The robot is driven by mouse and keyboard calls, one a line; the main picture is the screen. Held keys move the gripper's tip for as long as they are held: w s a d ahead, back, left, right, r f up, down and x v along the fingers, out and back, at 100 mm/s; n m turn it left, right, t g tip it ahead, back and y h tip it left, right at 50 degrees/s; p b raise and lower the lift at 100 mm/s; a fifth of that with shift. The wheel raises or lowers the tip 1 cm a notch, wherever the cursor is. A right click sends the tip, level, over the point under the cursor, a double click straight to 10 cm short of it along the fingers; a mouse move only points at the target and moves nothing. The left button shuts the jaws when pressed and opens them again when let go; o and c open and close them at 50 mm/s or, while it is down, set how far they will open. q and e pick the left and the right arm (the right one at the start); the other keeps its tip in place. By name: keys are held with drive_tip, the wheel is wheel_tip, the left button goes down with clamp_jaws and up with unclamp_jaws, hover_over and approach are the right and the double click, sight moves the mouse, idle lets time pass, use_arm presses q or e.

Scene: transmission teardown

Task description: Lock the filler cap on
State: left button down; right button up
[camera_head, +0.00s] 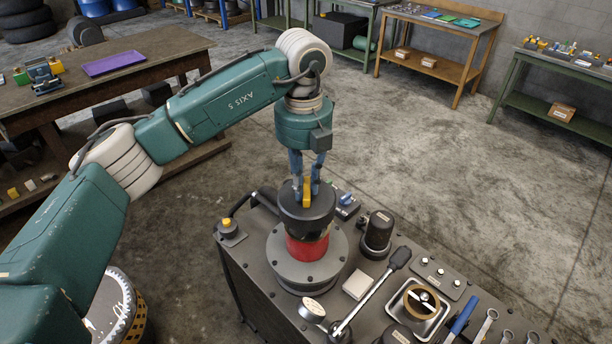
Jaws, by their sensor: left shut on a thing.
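The filler cap (307,211) is black with a yellow raised grip (307,196) on top. It sits upright over a red neck (307,250), which rises from a round grey bolted flange (282,266) on the bench-like housing. My left gripper (306,188) points straight down from above, its blue fingers shut on the cap's yellow grip. Whether the cap is fully seated on the neck cannot be told from here. My right gripper is not in view.
Right of the flange stand a black cylindrical part (377,235), a long-handled lever (372,290), and a tray (418,312) with a brass ring. Wrenches (486,326) lie at the front right. A small yellow-topped knob (228,230) stands left. Open floor (470,190) lies beyond.

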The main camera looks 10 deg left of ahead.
use_arm(q)
drive_tip(key=shift+w+d+f+b, duration=0.1)
drive_tip(key=shift+f+b, duration=0.25)
drive_tip(key=shift+f, duration=0.55)
drive_tip(key=shift+w+f, duration=0.25)
drive_tip(key=shift+f, duration=0.3)
wheel_tip(320, 180, down, 3)
drive_tip(key=shift+w+r+b, duration=0.1)
drive_tip(key=shift+r+b, duration=0.05)
drive_tip(key=shift+b, duration=0.9)
drive_tip(key=shift+f+b, duration=0.3)
drive_tip(key=shift+f, duration=0.05)
drive_tip(key=shift+f+b, duration=0.8)
drive_tip(key=shift+f, duration=0.3)
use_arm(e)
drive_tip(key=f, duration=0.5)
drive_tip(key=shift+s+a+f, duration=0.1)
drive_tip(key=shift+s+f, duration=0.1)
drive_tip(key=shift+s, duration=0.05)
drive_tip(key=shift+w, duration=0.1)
